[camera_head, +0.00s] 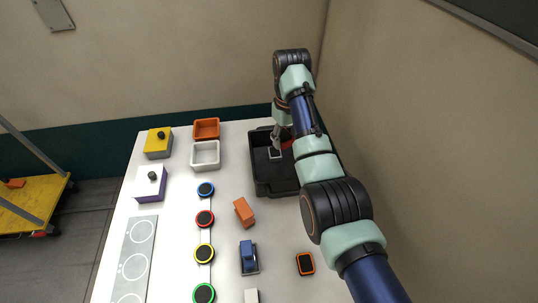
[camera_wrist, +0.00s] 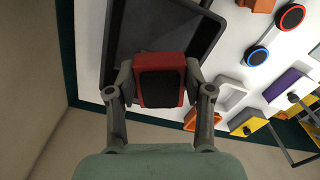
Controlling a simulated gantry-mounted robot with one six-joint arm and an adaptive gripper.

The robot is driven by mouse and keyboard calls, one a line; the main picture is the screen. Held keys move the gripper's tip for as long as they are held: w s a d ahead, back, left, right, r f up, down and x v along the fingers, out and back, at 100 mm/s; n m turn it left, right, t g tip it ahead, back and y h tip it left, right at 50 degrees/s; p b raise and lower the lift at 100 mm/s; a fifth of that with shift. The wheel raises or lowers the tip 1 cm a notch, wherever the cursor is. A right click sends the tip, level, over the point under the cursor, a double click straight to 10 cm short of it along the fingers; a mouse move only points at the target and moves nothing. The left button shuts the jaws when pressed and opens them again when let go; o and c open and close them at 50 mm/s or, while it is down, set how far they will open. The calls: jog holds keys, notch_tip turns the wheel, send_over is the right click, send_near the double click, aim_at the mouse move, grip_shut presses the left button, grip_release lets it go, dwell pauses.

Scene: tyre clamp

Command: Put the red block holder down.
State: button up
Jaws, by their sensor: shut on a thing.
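My gripper (camera_wrist: 159,82) is shut on the red block holder (camera_wrist: 138,78), a red frame with a dark inside, seen in the wrist view between the two fingers. In the head view my gripper (camera_head: 280,145) is at the black tray (camera_head: 258,178), at the table's back right. A bit of red of the holder (camera_head: 288,144) shows there, mostly hidden by my arm. In the wrist view the tray (camera_wrist: 190,22) lies behind the holder. I cannot tell whether the holder touches the tray floor.
An orange bin (camera_head: 207,129) and a white bin (camera_head: 205,155) stand left of the tray. An orange block (camera_head: 244,211), a blue block in a holder (camera_head: 248,256) and an orange-rimmed holder (camera_head: 305,264) are nearer. Coloured round pads (camera_head: 205,218) line the table's middle. A wall is at right.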

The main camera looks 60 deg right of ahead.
aim_at(282, 177)
jog(key=shift+w+d, duration=0.15)
jog(key=shift+a+f, duration=0.15)
jog(key=shift+a, duration=0.05)
notch_tip(282, 177, down, 20)
jog(key=b, duration=0.6)
jog(key=shift+f, duration=0.1)
jog(key=o, duration=1.3)
